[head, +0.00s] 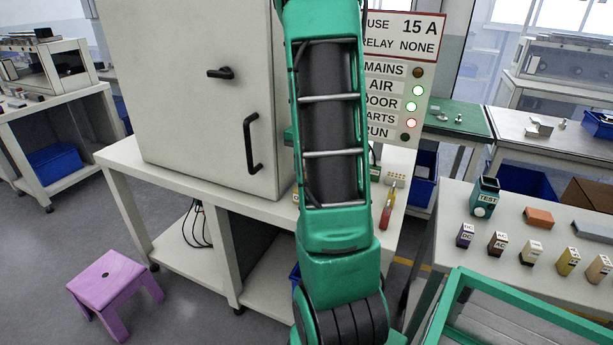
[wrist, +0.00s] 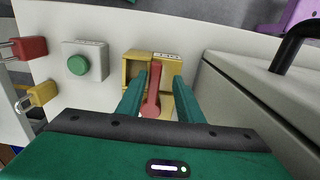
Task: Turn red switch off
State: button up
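The red switch (wrist: 152,92) is a lever with a rounded end on a yellow housing (wrist: 133,68), seen in the wrist view. My gripper (wrist: 160,76) is open over it, with one teal finger on each side of the red lever. A gap shows between the lever and the right finger; the lever is closer to the left finger, and I cannot tell if they touch. In the head view my arm hides the switch and the gripper's fingertips.
A grey box with a green button (wrist: 78,65) sits left of the switch, with red (wrist: 30,48) and yellow (wrist: 40,95) padlocks beyond. The cabinet (head: 205,90) stands close on the switch's other side. A purple stool (head: 108,275) is on the floor.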

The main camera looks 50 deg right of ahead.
jog(key=shift+s+d, duration=0.1)
jog(key=shift+s, duration=0.05)
jog(key=shift+r, duration=0.15)
notch_tip(320, 180, up, 10)
jog(key=shift+r, duration=0.2)
dwell(0.3)
dwell(0.5)
